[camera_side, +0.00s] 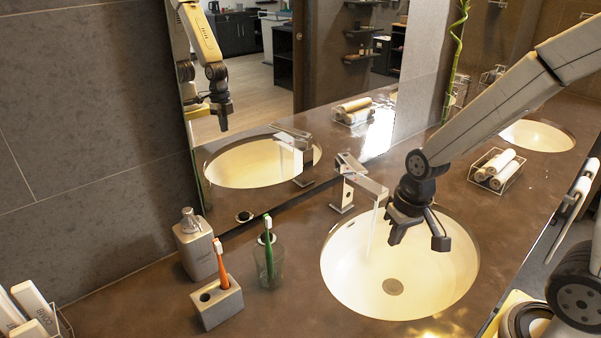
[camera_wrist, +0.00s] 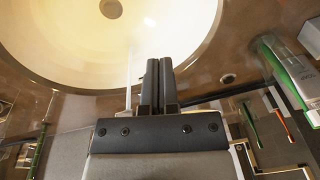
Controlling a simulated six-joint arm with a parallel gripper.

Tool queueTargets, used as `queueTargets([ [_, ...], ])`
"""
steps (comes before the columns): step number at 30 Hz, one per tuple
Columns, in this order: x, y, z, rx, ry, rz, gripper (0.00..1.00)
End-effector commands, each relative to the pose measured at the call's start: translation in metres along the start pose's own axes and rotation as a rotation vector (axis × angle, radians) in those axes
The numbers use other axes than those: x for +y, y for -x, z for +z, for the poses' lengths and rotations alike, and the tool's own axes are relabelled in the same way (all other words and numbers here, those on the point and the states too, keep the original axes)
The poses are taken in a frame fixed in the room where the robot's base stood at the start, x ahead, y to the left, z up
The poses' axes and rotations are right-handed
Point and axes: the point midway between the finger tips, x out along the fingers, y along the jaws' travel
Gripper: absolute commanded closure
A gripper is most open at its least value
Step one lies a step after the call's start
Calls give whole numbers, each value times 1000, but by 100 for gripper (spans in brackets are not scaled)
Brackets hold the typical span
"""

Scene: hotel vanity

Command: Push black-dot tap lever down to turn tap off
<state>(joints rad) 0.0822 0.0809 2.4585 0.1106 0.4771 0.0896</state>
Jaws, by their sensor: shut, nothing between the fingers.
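The silver square-bodied tap (camera_side: 358,185) stands at the left rim of the near basin. Its flat lever (camera_side: 350,161) sits on top and looks tilted up; I cannot make out a black dot on it. A thin stream of water (camera_side: 371,232) runs from the spout into the basin, and it shows in the wrist view (camera_wrist: 128,78) left of the fingers. My gripper (camera_side: 420,238) hangs over the basin, right of the spout and apart from the lever. In the wrist view its fingers (camera_wrist: 159,82) are together and empty. The tap is mostly hidden in that view.
The white basin (camera_side: 338,267) is set in a brown counter. A toothbrush holder (camera_side: 217,302), a glass (camera_side: 270,268) and a soap dispenser (camera_side: 196,245) stand at left. A rolled-towel basket (camera_side: 497,170) is at right. A mirror backs the counter behind the tap.

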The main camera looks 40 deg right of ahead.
Motion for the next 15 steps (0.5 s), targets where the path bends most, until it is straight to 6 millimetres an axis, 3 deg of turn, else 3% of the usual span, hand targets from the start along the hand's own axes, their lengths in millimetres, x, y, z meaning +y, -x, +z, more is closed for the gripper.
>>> queueTargets([
  [15,36,-3,-69,-399,-926,-224,100],
])
